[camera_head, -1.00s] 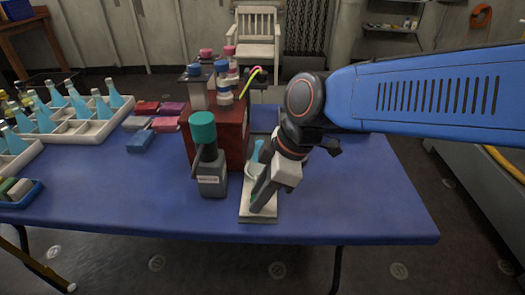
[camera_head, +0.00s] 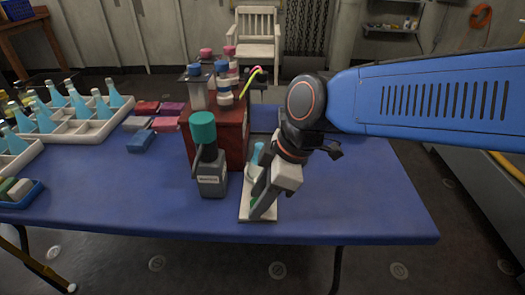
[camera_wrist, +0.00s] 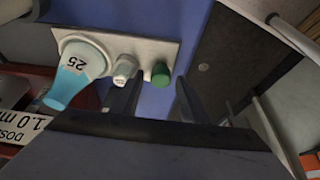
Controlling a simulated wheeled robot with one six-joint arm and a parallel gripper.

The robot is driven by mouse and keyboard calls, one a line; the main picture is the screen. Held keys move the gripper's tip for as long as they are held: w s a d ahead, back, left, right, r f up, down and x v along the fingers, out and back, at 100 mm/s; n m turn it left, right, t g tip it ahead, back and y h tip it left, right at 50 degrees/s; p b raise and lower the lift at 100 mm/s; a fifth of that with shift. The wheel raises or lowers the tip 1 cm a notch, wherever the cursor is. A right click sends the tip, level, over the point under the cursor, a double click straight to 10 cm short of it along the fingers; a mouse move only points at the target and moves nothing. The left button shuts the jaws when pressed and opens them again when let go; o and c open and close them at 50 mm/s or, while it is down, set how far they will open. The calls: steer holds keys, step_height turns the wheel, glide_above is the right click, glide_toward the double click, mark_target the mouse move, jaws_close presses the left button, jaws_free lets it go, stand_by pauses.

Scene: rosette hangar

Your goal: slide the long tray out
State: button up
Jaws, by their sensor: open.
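The long tray (camera_head: 244,211) is a narrow white tray lying on the blue table, its short end toward the front edge. A flask of blue liquid (camera_head: 257,152) stands toward its far end; in the wrist view the flask (camera_wrist: 72,72) is marked 25. Also on the tray (camera_wrist: 140,48) are a small white-capped vial (camera_wrist: 125,68) and a green-topped piece (camera_wrist: 160,74) near the end. My gripper (camera_wrist: 157,97) is open, its fingers either side of the green-topped piece in that view. In the head view my gripper (camera_head: 258,212) covers part of the tray's near end; contact is unclear.
A dark bottle with a teal cap (camera_head: 204,130) stands close left of the tray. A red box (camera_head: 232,135) with bottles on top is behind it. White crates of blue bottles (camera_head: 85,130) and colored blocks (camera_head: 140,141) lie left. The table right of the tray is clear.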

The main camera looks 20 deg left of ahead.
steer(key=shift+r, duration=3.5)
